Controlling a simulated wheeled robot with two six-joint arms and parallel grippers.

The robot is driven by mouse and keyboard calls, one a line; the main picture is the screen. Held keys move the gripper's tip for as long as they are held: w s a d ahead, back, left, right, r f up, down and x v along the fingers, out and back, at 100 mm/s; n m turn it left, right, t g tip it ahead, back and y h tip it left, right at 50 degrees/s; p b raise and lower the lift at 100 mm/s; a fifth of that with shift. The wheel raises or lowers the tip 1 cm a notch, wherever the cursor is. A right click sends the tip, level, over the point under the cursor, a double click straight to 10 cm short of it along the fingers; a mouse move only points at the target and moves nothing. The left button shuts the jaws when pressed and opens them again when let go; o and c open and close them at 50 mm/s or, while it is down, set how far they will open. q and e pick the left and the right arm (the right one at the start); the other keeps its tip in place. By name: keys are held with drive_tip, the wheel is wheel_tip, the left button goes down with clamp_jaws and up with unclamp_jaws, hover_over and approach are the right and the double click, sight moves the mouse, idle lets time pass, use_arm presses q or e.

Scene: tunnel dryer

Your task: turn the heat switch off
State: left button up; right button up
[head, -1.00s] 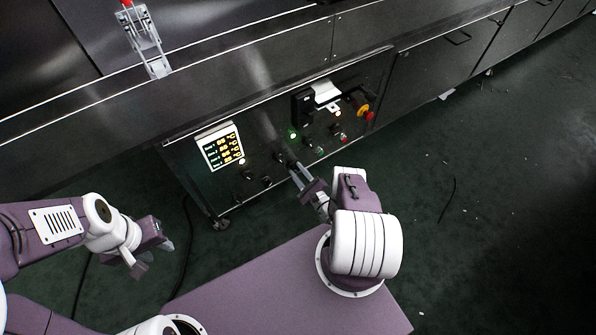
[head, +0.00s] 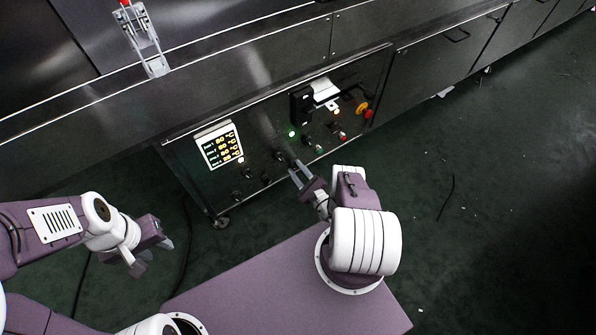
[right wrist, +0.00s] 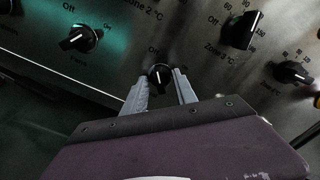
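A small black knob (right wrist: 159,76) with a white pointer mark and an "Off" label above it sits just beyond my right fingertips in the right wrist view. I take it for the heat switch, but its name is hidden or unreadable. In the head view the knob (head: 280,155) is on the dark control panel (head: 262,128). My right gripper (head: 297,167) is open and a little back from the panel. Its two fingers (right wrist: 162,83) stand apart on either side of the knob, holding nothing. My left gripper (head: 154,257) is open and empty, low at the left.
Another knob (right wrist: 80,38), with an "Off" label, sits in green light to the left. Zone dials (right wrist: 241,29) are at the right. The panel carries a temperature display (head: 219,146), a green lamp (head: 292,134) and a red-and-yellow button (head: 364,110). Floor at the right is mostly clear.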

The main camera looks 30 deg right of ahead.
drive_tip(key=s+p, duration=0.3)
drive_tip(key=s, duration=0.6)
drive_tip(key=shift+d, duration=0.35)
